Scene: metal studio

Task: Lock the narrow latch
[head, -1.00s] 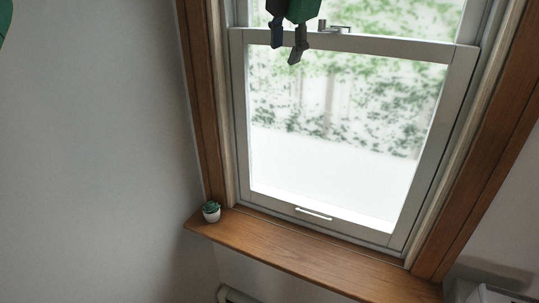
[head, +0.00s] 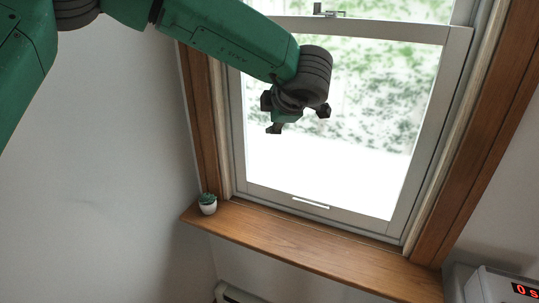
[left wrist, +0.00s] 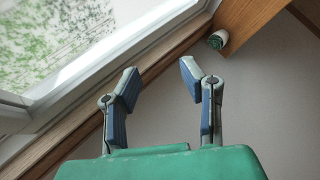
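The narrow latch (head: 328,13) is a small metal piece on the top rail of the lower window sash (head: 400,31), at the top of the head view. It is too small to tell whether it is locked. My left gripper (head: 290,120) hangs in front of the glass, below the latch and apart from it. In the left wrist view my left gripper (left wrist: 159,70) has its two fingers spread with nothing between them. The latch does not show in the left wrist view. My right gripper is not in view.
A wooden sill (head: 300,252) runs below the window, with a small potted plant (head: 207,204) at its left end. A white sash handle (head: 311,202) is on the bottom rail. A device with a red display (head: 505,285) stands at the lower right.

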